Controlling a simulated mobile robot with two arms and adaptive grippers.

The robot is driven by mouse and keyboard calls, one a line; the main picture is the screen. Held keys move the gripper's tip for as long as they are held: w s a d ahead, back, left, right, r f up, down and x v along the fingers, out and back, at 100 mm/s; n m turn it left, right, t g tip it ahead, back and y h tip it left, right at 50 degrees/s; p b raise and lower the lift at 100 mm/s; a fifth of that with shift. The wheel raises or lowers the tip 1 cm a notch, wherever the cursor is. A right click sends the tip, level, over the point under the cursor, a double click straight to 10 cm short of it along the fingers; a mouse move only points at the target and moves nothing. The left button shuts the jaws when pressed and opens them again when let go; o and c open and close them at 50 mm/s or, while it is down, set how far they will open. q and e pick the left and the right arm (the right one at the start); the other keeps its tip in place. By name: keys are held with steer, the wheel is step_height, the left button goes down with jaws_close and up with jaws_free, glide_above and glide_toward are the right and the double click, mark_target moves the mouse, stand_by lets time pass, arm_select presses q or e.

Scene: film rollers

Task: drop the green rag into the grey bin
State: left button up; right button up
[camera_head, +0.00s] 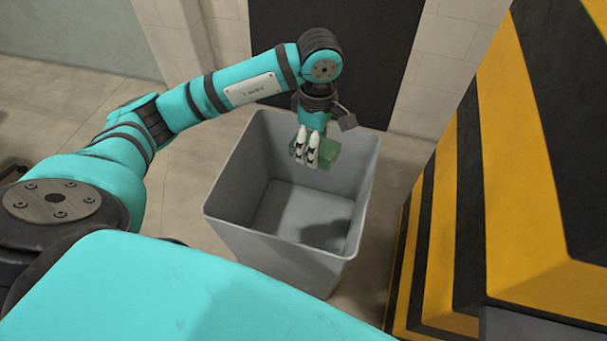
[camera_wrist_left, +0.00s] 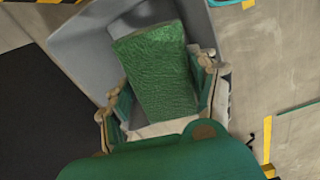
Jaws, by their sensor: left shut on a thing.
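The green rag (camera_head: 328,152) is a folded block held over the far part of the grey bin's opening. It fills the middle of the left wrist view (camera_wrist_left: 158,72). My left gripper (camera_head: 306,155) points down and is shut on the rag, with a finger on each side of it in the left wrist view (camera_wrist_left: 158,100). The grey bin (camera_head: 230,226) stands upright and open on the floor. Its visible inside looks empty, with a shadow on its bottom. The bin wall also shows behind the rag in the left wrist view (camera_wrist_left: 85,48). My right gripper is not in view.
A large yellow and black striped block (camera_head: 462,190) stands close to the right of the bin. A dark panel (camera_head: 375,60) and a pale wall lie behind it. The concrete floor (camera_head: 185,195) left of the bin is clear apart from my arm above it.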

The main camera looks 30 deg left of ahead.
arm_select(q)
steer(key=w+a+f+n+b, duration=0.2)
steer(key=a+f+n+b, duration=0.3)
steer(key=f+n, duration=0.6)
steer(key=w+a+f+n+b, duration=0.3)
steer(key=a+f+n+b, duration=0.2)
steer(key=f+n, duration=0.5)
steer(key=n, duration=0.5)
steer(key=shift+w+f+b, duration=0.15)
steer(key=shift+f+b, duration=0.2)
steer(key=shift+b, duration=0.05)
steer(key=o, duration=1.2)
step_height(320, 180, up, 12)
